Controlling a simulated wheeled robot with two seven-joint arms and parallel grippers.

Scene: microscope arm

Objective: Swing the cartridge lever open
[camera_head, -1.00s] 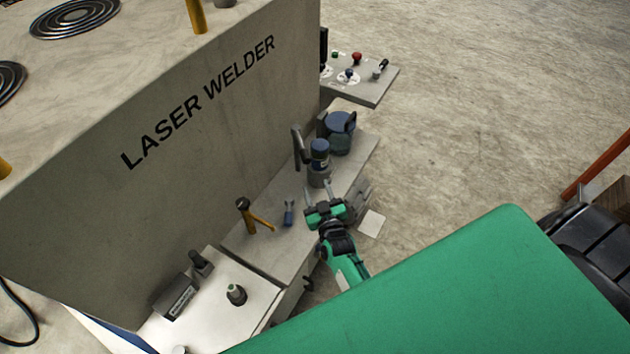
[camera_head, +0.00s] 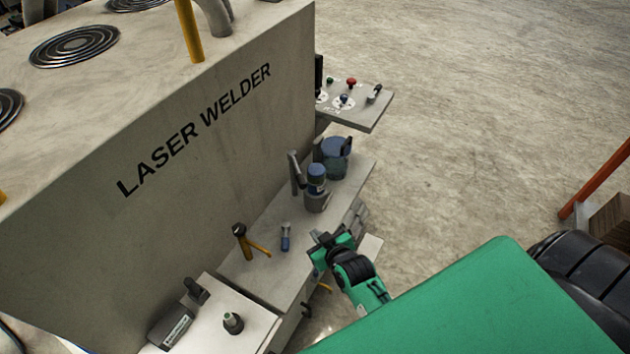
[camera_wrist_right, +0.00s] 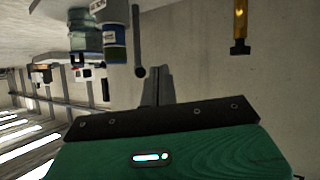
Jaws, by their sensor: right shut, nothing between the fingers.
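A small blue canister in a grey holder (camera_head: 317,184) stands on the ledge beside the laser welder. A thin grey lever (camera_head: 296,170) stands upright at its left, apparently the cartridge lever. In the right wrist view, turned over, the lever (camera_wrist_right: 138,40) shows as a dark rod with a round knob, beside the blue canister (camera_wrist_right: 114,42). My right gripper (camera_head: 316,237) is shut and empty, in front of the holder and apart from it. Its closed fingers (camera_wrist_right: 157,84) lie just beyond the knob in the wrist picture; contact is not visible. My left gripper is out of view.
A larger blue jar (camera_head: 335,158) stands behind the canister. A yellow-handled lever (camera_head: 257,245) and a small blue-handled part (camera_head: 285,238) are left of my gripper. The welder's wall (camera_head: 200,150) bounds the left side; open floor (camera_head: 470,150) lies right.

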